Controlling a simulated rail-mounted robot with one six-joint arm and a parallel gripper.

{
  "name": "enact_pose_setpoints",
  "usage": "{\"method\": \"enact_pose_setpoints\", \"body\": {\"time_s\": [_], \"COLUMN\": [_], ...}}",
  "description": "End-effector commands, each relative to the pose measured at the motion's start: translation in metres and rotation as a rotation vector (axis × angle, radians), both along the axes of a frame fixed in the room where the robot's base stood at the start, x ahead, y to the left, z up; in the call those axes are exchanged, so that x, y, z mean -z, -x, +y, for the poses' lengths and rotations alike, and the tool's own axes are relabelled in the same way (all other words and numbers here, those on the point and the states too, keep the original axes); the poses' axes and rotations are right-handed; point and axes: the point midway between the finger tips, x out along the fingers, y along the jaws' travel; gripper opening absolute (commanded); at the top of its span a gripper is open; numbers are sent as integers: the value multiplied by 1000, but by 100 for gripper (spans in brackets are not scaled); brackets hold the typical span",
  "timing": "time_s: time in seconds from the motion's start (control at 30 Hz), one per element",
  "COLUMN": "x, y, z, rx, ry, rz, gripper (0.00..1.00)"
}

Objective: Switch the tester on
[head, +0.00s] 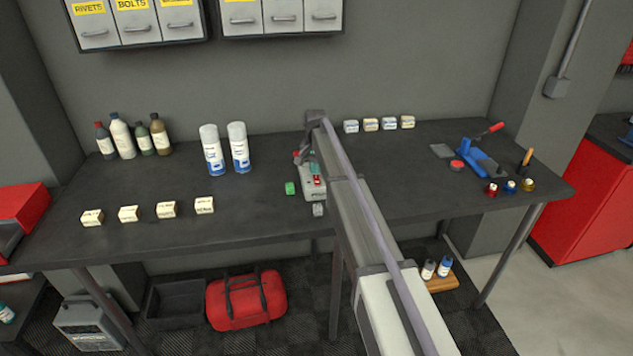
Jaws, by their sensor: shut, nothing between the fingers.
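The tester (314,189) looks like a small light-grey box on the bench, left of my arm. It has a small red part and a green strip on its upper face; at this size I cannot tell the switch or its position. My gripper (301,158) points down at the far end of the tester, at its left side. It is shut and empty. I cannot tell whether the fingertips touch the tester. My arm hides the bench to the right of it.
Two spray cans (211,150) stand to the left. Small boxes (371,124) are at the back right. Wall drawers (283,16) hang above.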

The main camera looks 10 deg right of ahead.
Motion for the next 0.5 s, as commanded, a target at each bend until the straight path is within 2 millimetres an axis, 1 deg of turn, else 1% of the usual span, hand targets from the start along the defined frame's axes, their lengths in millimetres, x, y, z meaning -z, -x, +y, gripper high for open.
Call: {"method": "enact_pose_setpoints", "body": {"time_s": [0.5], "x": [9], "y": [0], "z": [0], "rx": [0], "ry": [0], "rz": [0], "gripper": [0]}}
